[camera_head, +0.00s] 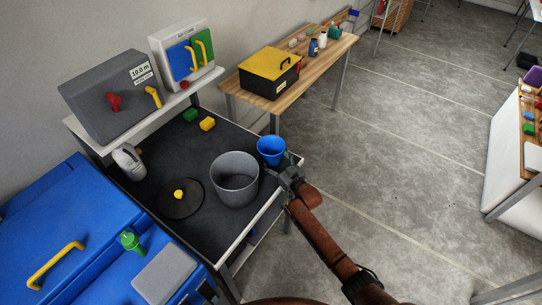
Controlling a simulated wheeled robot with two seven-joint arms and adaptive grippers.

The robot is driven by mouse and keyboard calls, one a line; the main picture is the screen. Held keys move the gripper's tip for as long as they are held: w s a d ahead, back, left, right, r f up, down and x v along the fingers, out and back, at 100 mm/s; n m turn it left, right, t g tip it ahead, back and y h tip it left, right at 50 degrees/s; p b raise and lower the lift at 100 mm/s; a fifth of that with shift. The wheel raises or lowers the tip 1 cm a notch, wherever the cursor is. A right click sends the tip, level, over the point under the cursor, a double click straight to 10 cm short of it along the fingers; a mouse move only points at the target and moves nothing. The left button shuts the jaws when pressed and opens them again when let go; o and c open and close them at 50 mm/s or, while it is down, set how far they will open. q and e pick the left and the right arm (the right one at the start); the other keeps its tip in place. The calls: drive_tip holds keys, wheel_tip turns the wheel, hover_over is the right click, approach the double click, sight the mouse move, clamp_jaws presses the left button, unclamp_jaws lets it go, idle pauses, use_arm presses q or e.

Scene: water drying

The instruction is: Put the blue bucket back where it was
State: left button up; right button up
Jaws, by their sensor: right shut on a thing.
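The blue bucket (270,151) is at the right edge of the black-topped workbench (160,155), just behind and to the right of a larger grey bucket (233,180). It looks upright and open at the top. My right gripper (288,172) is shut on the blue bucket at its front right side. Its fingers are small in the picture and partly hidden. I cannot tell whether the bucket's base touches the bench. My left gripper is not clearly in view; a dark piece shows at the bottom edge.
A round dark disc with a yellow piece (178,194) lies left of the grey bucket. A white bottle (128,162), a green block (190,115) and a yellow block (207,124) stand farther back. A yellow-lidded toolbox (270,73) sits on a wooden table. Open floor lies right.

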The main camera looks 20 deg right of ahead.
drive_tip(key=shift+r, duration=0.1)
drive_tip(key=o, duration=1.1)
drive_tip(key=shift+c, duration=0.2)
drive_tip(key=o, duration=0.3)
drive_tip(key=shift+o, duration=0.2)
use_arm(q)
drive_tip(key=shift+w, duration=0.15)
use_arm(e)
drive_tip(key=shift+s+d, duration=0.1)
drive_tip(key=shift+s, duration=0.2)
use_arm(q)
drive_tip(key=r+p, duration=0.1)
drive_tip(key=w+r+p, duration=0.1)
drive_tip(key=shift+w+r+p, duration=0.2)
drive_tip(key=shift+w+p, duration=0.05)
drive_tip(key=shift+p, duration=0.05)
use_arm(e)
drive_tip(key=v, duration=1.1)
drive_tip(key=shift+s, duration=0.15)
